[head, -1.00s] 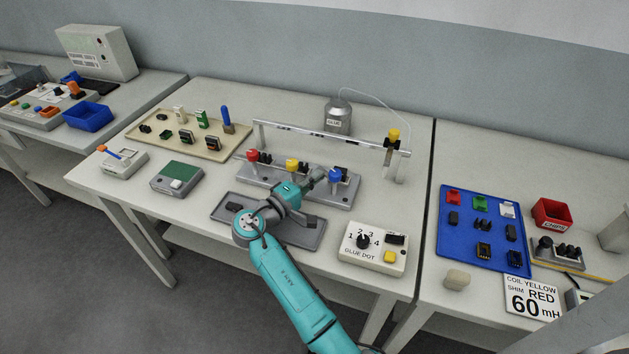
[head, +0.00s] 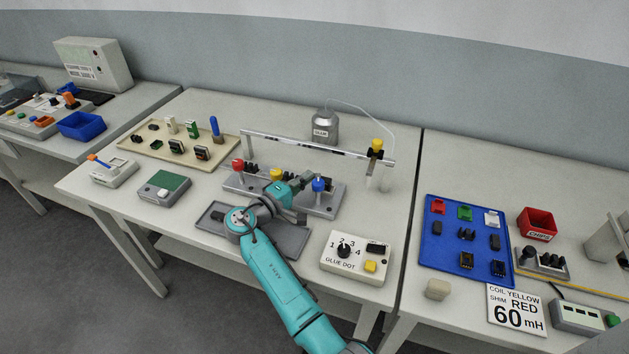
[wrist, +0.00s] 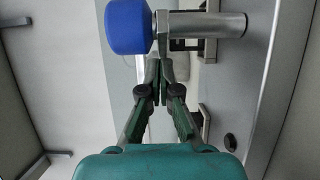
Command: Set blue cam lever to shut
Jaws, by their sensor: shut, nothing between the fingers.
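The blue cam lever (head: 319,184) is at the right end of a grey fixture (head: 328,210) on the middle table. In the wrist view its blue knob (wrist: 128,27) is large at the top, joined to a silver cylindrical part (wrist: 215,25) that runs right. My gripper (wrist: 160,62) is shut and empty, its tips just below the joint between knob and silver part. I cannot tell whether they touch it. In the head view my gripper (head: 308,180) is just left of the blue knob, and my arm hides part of the fixture.
A red-knobbed lever (head: 238,164) and a yellow-knobbed lever (head: 277,174) stand left on the same fixture. A raised rail (head: 330,151) runs behind it. A grey tray (head: 285,240) lies in front, with the glue dot box (head: 358,260) to the right.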

